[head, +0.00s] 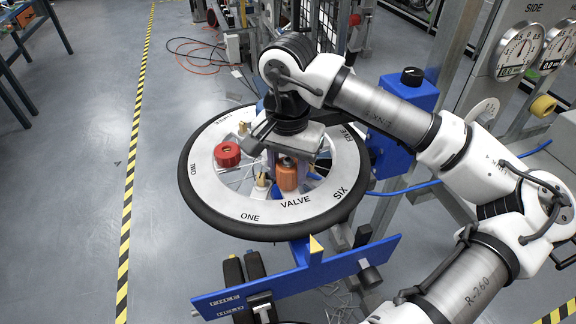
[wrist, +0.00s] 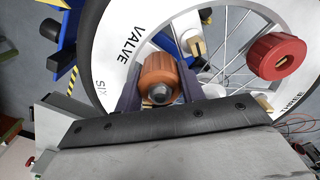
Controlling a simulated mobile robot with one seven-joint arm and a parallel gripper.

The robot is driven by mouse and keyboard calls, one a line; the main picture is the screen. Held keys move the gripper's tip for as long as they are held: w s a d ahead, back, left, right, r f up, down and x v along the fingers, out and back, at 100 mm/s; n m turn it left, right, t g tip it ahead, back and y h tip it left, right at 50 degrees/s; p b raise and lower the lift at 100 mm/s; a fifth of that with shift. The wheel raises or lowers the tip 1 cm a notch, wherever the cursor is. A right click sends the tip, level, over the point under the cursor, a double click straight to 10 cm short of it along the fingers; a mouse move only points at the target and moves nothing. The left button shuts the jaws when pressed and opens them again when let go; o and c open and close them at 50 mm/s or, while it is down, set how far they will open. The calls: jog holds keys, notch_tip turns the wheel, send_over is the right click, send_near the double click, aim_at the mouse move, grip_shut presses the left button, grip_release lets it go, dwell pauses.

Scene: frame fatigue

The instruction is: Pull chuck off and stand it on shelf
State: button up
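The chuck appears to be the orange ribbed cylinder (head: 288,177) by the inner edge of the wheel's pale rim, near the word VALVE. In the wrist view the chuck (wrist: 158,75) shows its grey metal end and sits between my two dark fingers. My gripper (head: 289,160) comes down from above over the wheel (head: 222,200). Its fingers lie close along both sides of the chuck and look to be in contact. The gripper body hides part of the wheel's hub and spokes. I cannot make out a surface that is clearly the shelf.
A red knob-like cap (head: 227,154) sits on the rim at left, with small brass-coloured pieces (head: 262,182) nearby. A blue labelled bar (head: 300,276) is below the wheel. A blue box with a black knob (head: 409,92) and gauges (head: 521,48) stand at right. Floor at left is clear.

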aim_at(288, 163)
jog(key=c, duration=0.5)
jog(key=shift+c, duration=0.2)
jog(key=shift+r, duration=0.15)
jog(key=shift+r+p, duration=0.75)
jog(key=shift+r, duration=1.05)
jog(key=shift+r, duration=0.15)
jog(key=shift+r+p, duration=0.9)
jog(key=shift+r, duration=1)
